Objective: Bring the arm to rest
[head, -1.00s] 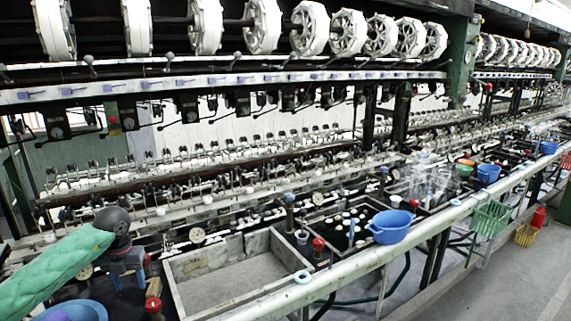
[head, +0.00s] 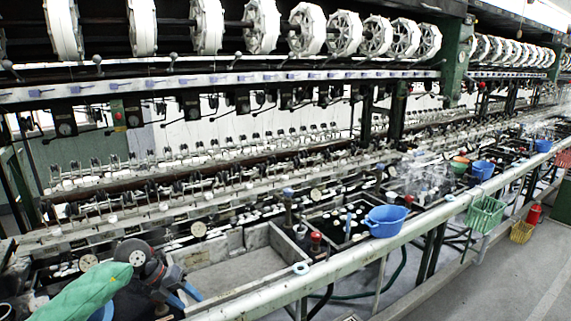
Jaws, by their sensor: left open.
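My left arm comes in at the lower left in a green quilted sleeve. My left gripper (head: 181,294) is low at the front left corner of the grey empty basin (head: 235,273), with its blue fingers apart. Nothing shows between the fingers. I cannot tell whether the gripper touches the basin wall. My right gripper is not in view.
A long pale rail (head: 345,256) runs along the front of the machine. A blue bowl (head: 386,221) sits at it, with dark basins of white cocoons behind. A green basket (head: 485,215) hangs farther right.

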